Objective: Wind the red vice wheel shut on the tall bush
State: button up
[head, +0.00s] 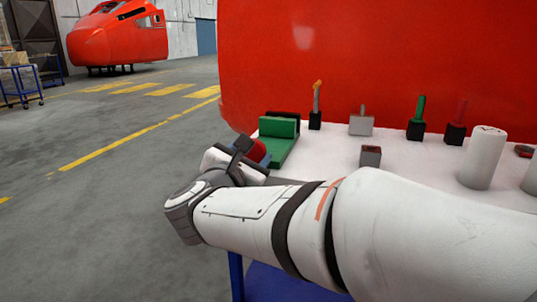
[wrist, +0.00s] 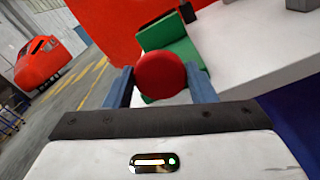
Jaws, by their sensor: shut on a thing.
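The red vice wheel (wrist: 160,76) sits between the two fingers of my gripper (wrist: 161,88) in the wrist view, and the gripper is shut on it. In the head view the wheel (head: 257,151) shows partly behind my gripper (head: 248,158). The green vice (head: 279,150) stands at the table's left end, with the wheel on its near left side. The vice (wrist: 172,38) shows behind the wheel in the wrist view. A dark piece (head: 284,115) shows behind the vice's upright jaw. I cannot make out the tall bush or tell whether the jaws touch it.
On the white table (head: 330,146) stand several tools in black holders, a grey block (head: 361,123), a small grey box (head: 371,156) and a white cylinder (head: 484,157). A large red nosecone (head: 370,60) rises behind.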

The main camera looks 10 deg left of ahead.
jog(key=shift+f, duration=0.15)
jog(key=o, duration=0.9)
jog(key=shift+o, duration=0.2)
jog(key=s+p, duration=0.2)
jog(key=s, duration=0.5)
jog(key=shift+s+a, duration=0.3)
jog(key=shift+s, duration=0.1)
